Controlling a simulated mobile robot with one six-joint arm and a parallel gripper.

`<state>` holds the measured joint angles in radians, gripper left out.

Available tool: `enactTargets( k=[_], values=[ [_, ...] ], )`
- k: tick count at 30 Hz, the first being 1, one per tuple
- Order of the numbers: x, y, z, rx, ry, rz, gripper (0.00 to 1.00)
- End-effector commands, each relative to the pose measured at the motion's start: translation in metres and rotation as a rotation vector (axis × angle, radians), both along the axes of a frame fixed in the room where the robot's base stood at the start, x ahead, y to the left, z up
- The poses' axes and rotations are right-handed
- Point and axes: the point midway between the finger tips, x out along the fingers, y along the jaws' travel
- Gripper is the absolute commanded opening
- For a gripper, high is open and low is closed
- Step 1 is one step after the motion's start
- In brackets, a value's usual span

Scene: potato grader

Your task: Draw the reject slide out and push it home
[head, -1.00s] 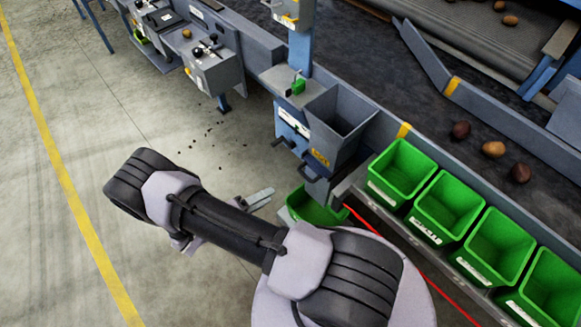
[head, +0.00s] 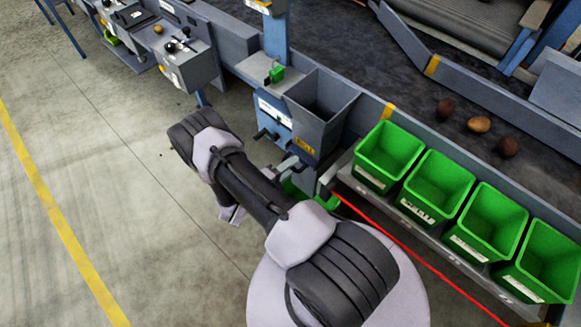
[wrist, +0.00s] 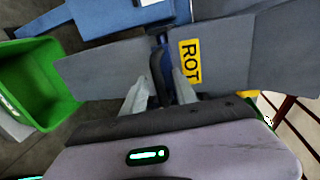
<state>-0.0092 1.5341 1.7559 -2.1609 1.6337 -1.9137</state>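In the head view, the grey hopper (head: 322,112) stands on the blue grader frame, with a yellow label (head: 304,146) on its lower front. My gripper (head: 287,164) reaches in low at this front, partly hidden by my arm. In the wrist view, a black handle (wrist: 158,72) stands between the two pale fingers of my gripper (wrist: 160,95). The fingers look apart, one on each side of the handle, with gaps visible. Grey metal plates (wrist: 100,80) lie beyond, one with a yellow "ROT" label (wrist: 190,62). How far the slide is drawn out cannot be told.
A green bin (head: 325,202) sits below the hopper, partly hidden by my arm; a green bin also shows at left in the wrist view (wrist: 35,55). Several green bins (head: 388,152) line the shelf at right. Another black handle (head: 262,133) sits up left. Floor at left is clear.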

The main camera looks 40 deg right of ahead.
Motion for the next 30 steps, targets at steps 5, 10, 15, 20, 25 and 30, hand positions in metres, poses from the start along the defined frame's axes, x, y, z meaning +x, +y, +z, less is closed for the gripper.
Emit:
enactTargets(
  k=[5,10,15,20,25,30],
  values=[
    [0.0001,-0.0006,0.0003,0.0,0.0,0.0,0.34],
    [0.0,-0.0004,0.0003,0.0,0.0,0.0,0.11],
    [0.0,-0.0003,0.0003,0.0,0.0,-0.001,0.0],
    [-0.0001,-0.0003,0.0003,0.0,0.0,-0.001,0.0],
    [-0.0001,-0.0003,0.0003,0.0,0.0,-0.001,0.0],
    [-0.0001,-0.0003,0.0003,0.0,0.0,-0.001,0.0]
  ],
)
